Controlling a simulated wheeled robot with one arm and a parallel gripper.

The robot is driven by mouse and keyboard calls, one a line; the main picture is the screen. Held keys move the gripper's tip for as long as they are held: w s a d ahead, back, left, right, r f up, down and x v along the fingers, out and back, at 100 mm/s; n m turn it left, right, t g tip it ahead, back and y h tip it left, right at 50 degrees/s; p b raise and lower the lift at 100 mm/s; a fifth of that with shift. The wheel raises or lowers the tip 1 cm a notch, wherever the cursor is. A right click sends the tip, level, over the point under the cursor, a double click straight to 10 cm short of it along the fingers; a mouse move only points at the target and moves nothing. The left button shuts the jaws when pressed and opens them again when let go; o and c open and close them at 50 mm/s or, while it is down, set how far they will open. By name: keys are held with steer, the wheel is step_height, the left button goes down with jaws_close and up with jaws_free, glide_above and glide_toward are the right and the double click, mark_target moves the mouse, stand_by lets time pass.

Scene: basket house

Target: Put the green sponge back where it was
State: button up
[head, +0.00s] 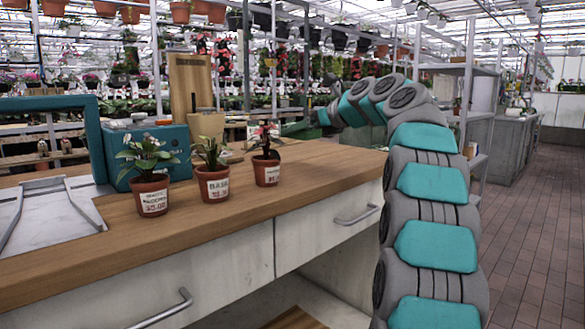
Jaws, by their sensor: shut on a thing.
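My arm rises on the right of the head view and bends over to the left above the far end of the wooden counter (330,168). My gripper (314,120) is small and partly hidden at the arm's far end. It is shut on the green sponge (297,129), a small dark green piece showing at its tip. The sponge appears near the counter's back edge; I cannot tell whether it touches the counter.
Three potted plants, left (151,193), middle (214,184) and right (267,170), stand along the counter. Behind them are a teal box (168,140), a wooden holder (207,124) and an upright board (190,82). The counter's right part is clear.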

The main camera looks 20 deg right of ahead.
mark_target(302, 172)
step_height(302, 172, down, 9)
steer(key=b, duration=0.2)
steer(key=shift+s+f+b, duration=0.1)
steer(key=shift+b, duration=0.3)
steer(key=o, duration=1.3)
steer(key=shift+c, duration=0.2)
steer(key=p+v, duration=0.1)
steer(key=v, duration=1.1)
